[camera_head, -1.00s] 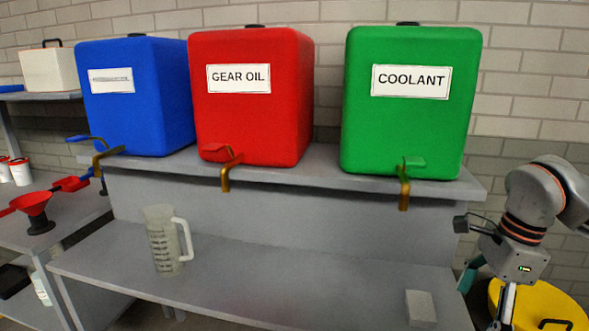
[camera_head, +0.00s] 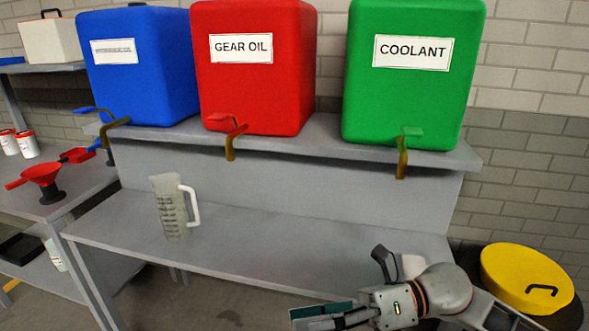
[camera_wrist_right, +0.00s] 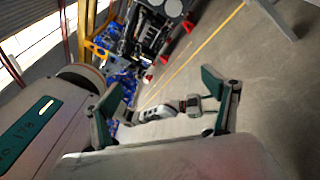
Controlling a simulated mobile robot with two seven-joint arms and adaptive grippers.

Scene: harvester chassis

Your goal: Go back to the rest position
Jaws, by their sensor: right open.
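My right arm crosses the lower right of the head view, in front of the lower bench. Its gripper (camera_head: 322,315) lies low near the bottom edge, apart from the jug. In the right wrist view the two fingers of the right gripper (camera_wrist_right: 165,95) stand wide apart with nothing held between them. Behind them is a jointed grey and white form that I cannot identify for sure. My left gripper does not show in the head view.
A clear measuring jug (camera_head: 172,215) stands on the grey bench (camera_head: 270,240). Blue (camera_head: 145,75), red (camera_head: 255,85) and green (camera_head: 410,100) tanks with taps sit above. A red funnel (camera_head: 42,178) is at left, a yellow drum (camera_head: 525,275) at right. A pale block (camera_head: 413,266) is partly hidden behind my arm.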

